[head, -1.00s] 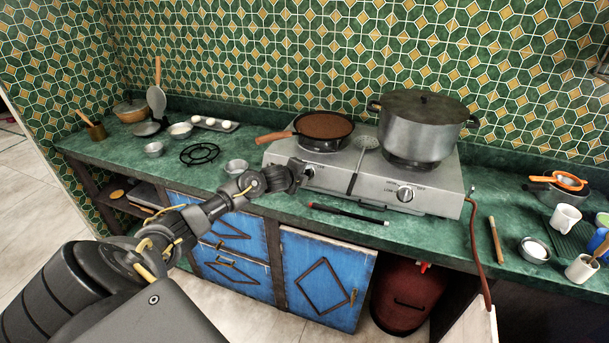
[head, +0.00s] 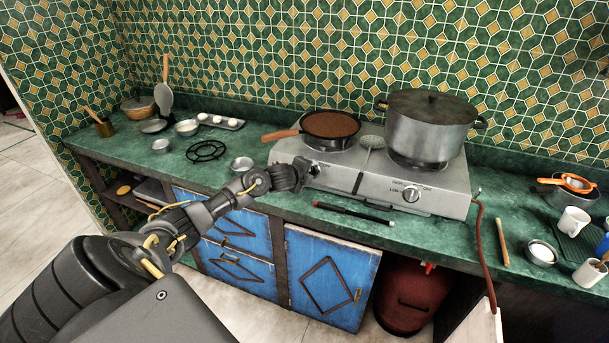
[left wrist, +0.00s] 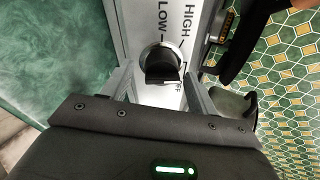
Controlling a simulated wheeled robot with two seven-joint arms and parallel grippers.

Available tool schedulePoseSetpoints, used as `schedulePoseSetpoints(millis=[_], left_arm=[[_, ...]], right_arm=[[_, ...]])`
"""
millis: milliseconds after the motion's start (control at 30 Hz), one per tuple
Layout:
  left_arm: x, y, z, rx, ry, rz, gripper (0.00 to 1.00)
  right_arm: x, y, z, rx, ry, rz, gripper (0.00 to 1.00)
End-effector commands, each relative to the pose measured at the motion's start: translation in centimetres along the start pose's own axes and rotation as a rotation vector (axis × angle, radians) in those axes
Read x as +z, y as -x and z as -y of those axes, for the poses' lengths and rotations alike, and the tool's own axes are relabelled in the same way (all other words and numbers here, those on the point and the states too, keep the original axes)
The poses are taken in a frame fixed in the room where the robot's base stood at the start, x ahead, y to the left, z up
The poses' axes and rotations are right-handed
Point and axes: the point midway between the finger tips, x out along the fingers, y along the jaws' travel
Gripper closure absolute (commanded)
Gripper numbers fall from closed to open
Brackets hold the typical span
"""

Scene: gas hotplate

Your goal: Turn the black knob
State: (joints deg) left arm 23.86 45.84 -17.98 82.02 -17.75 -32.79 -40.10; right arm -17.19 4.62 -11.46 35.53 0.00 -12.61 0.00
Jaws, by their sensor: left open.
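The gas hotplate (head: 345,184) stands on the green counter with a knob at each end of its front panel. The black knob (left wrist: 162,65) at the hotplate's left end shows in the left wrist view, on a silver dial by the words LOW and HIGH. My left gripper (head: 306,172) is at this knob in the head view and largely hides it. In the left wrist view its open fingers (left wrist: 160,84) stand on either side of the knob, with gaps visible; I cannot tell if they touch it. The right knob (head: 411,194) is clear. My right gripper is out of view.
A pan (head: 331,125) and a large lidded pot (head: 431,123) sit on the burners. A black and red lighter (head: 353,214) lies on the counter in front. A red hose (head: 481,250) hangs at the right.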

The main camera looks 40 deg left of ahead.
Motion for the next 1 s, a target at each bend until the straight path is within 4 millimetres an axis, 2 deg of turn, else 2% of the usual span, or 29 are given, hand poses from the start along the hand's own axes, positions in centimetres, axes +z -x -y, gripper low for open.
schedulePoseSetpoints(millis=[400, 533, 700, 1000], left_arm=[[0.0, 7.2, -0.2, 0.002, -0.006, 0.000, 0.41], [0.0, 9.0, -0.2, 0.002, -0.005, -0.001, 0.41], [0.0, 10.1, -0.1, 0.002, -0.003, -0.001, 0.41], [0.0, 10.2, -0.1, 0.002, -0.001, -0.001, 0.41]], right_arm=[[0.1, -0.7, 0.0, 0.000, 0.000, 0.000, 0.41], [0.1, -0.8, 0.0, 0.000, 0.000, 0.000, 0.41], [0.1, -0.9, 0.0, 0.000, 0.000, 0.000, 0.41], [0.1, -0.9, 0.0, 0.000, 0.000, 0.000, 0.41]])
